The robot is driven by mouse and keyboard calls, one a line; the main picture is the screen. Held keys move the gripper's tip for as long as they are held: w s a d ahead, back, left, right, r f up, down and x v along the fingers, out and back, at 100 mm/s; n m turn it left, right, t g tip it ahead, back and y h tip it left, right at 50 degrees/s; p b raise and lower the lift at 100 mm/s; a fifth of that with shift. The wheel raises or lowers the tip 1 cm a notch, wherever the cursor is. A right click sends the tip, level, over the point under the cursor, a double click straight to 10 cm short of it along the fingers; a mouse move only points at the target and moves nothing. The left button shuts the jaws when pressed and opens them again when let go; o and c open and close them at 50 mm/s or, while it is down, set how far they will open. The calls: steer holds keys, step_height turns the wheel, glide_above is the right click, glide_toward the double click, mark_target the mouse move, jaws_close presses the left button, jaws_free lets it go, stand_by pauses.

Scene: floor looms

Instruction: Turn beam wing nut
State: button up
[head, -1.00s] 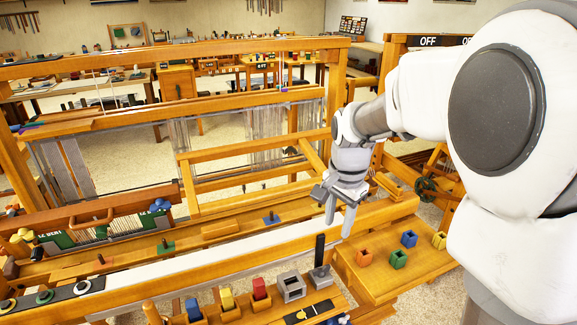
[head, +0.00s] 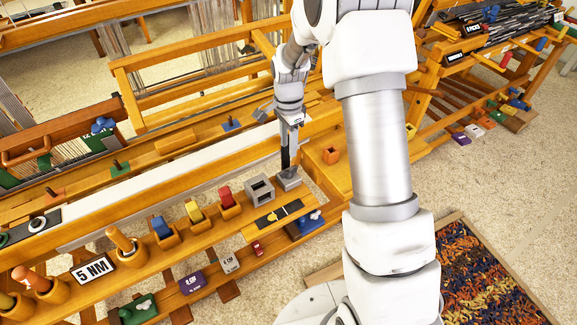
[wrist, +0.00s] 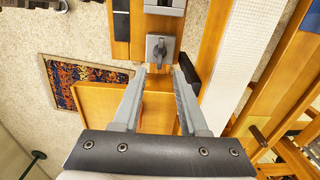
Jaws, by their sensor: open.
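My gripper (head: 289,128) points down over the front rail, its two fingers spread and empty. In the wrist view the fingertips (wrist: 159,69) lie either side of the near edge of a grey square block (wrist: 152,54). A dark upright handle (wrist: 160,47) stands on it, just ahead of the gap. In the head view the dark handle (head: 285,158) rises from the grey block (head: 289,180) just below my fingers; contact cannot be told. A blue knob (head: 102,125), possibly a wing nut, sits on the loom at left. I cannot tell which part is the beam wing nut.
A hollow grey box (head: 260,189) and red, yellow and blue pieces in wooden holders line the rail to the left. An orange cube (head: 331,155) sits on the shelf at right. A "5 NM" sign (head: 93,268) stands front left. A patterned rug (head: 490,270) lies on the floor.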

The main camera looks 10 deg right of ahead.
mark_target(289, 168)
step_height(289, 168, down, 9)
steer(key=shift+f+b, duration=0.2)
steer(key=shift+b, duration=0.15)
jaws_close()
